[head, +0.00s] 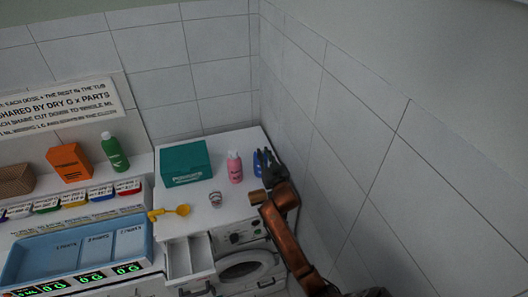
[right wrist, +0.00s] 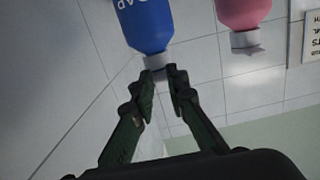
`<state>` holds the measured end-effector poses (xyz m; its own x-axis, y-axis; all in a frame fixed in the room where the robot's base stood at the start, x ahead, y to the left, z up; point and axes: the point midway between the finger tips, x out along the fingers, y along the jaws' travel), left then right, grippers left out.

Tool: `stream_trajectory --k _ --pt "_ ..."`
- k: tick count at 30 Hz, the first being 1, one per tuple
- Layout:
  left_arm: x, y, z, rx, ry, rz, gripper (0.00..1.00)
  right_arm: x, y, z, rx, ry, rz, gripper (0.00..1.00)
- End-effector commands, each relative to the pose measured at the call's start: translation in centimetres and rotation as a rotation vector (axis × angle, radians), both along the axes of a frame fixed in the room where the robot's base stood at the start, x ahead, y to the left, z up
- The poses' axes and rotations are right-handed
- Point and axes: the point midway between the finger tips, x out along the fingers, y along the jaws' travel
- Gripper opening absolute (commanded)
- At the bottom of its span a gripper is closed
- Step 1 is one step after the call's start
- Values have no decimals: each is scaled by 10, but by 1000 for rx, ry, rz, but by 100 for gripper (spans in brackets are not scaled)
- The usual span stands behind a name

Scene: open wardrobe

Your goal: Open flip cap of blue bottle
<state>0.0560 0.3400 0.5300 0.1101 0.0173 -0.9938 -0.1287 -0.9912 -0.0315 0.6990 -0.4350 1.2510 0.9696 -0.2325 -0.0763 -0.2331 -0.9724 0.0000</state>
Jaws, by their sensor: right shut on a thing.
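The blue bottle (head: 256,165) stands at the right end of the white counter, close to the tiled wall and partly hidden by my right gripper (head: 267,158). In the right wrist view, which looks upside down, the blue bottle (right wrist: 147,22) shows with its pale cap (right wrist: 155,62) at my fingertips. My right gripper (right wrist: 170,73) is shut on the cap, with dark fingers on either side of it. Whether the flip lid is lifted cannot be told. My left gripper is not in view.
A pink bottle (head: 235,167) stands just left of the blue one. A teal box (head: 186,161), a small cup (head: 215,198) and a yellow scoop (head: 180,210) are further left. A blue tray (head: 40,258) lies at the left. The wall (head: 320,130) is close on the right.

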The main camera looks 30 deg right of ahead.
Motion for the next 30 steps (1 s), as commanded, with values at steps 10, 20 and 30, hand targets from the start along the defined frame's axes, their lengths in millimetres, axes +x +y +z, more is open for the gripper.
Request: stream_trajectory --k 10,20,30 --pt "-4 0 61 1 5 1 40 3 -1 22 46 199 0 0" --pt "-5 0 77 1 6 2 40 14 -3 38 112 476 0 0" --pt "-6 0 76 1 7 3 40 29 -7 52 190 794 0 0"
